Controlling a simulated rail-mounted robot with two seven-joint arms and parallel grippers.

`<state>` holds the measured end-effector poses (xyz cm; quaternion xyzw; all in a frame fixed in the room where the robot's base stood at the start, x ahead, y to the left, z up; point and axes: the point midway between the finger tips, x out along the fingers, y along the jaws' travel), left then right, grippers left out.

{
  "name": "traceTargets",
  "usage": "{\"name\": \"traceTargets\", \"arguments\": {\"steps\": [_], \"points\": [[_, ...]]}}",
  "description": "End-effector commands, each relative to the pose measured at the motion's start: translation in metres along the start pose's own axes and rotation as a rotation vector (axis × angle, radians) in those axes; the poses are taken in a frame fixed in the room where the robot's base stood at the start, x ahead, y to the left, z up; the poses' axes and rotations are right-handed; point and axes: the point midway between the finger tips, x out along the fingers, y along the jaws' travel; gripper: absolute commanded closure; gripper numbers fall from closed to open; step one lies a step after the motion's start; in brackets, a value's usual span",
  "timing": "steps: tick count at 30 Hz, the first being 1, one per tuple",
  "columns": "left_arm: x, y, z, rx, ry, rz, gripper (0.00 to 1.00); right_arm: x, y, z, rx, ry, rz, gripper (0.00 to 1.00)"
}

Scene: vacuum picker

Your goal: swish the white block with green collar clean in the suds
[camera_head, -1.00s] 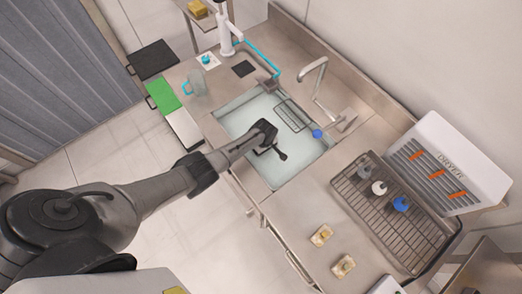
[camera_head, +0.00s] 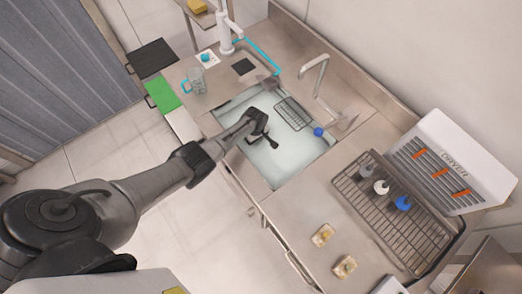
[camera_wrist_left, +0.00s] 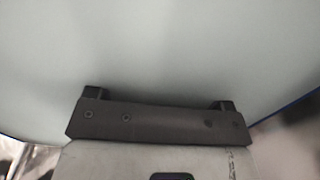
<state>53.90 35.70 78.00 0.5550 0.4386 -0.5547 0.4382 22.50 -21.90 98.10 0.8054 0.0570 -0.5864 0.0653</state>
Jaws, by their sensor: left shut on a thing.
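The sink (camera_head: 322,152) holds pale, cloudy suds (camera_head: 283,162). My left gripper (camera_head: 270,138) is over the sink, low at the suds, with its arm coming in from the left. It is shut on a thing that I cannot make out. In the left wrist view the gripper's dark mount (camera_wrist_left: 158,122) and two short black finger parts show against the pale suds (camera_wrist_left: 160,50). No white block with a green collar can be told apart in either view. My right gripper is not in view.
A wire rack (camera_head: 293,113) lies at the sink's far side, near a blue piece (camera_head: 318,132) and the faucet (camera_head: 318,75). A drying tray (camera_head: 425,240) holds grey, white and blue pieces beside the dryer (camera_head: 440,165). Two sponge-like blocks (camera_head: 323,235) lie on the front counter.

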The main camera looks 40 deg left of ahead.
Motion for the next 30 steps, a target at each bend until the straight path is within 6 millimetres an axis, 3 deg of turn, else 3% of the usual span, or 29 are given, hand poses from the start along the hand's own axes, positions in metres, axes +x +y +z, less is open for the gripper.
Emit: {"name": "traceTargets", "arguments": {"steps": [17,30], "points": [[-0.001,0.000,-0.002,0.000,-0.001,0.001,0.51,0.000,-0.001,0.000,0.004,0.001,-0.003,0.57],[-0.002,0.001,0.030,0.001,-0.003,0.001,0.51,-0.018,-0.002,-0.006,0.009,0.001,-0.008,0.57]]}}
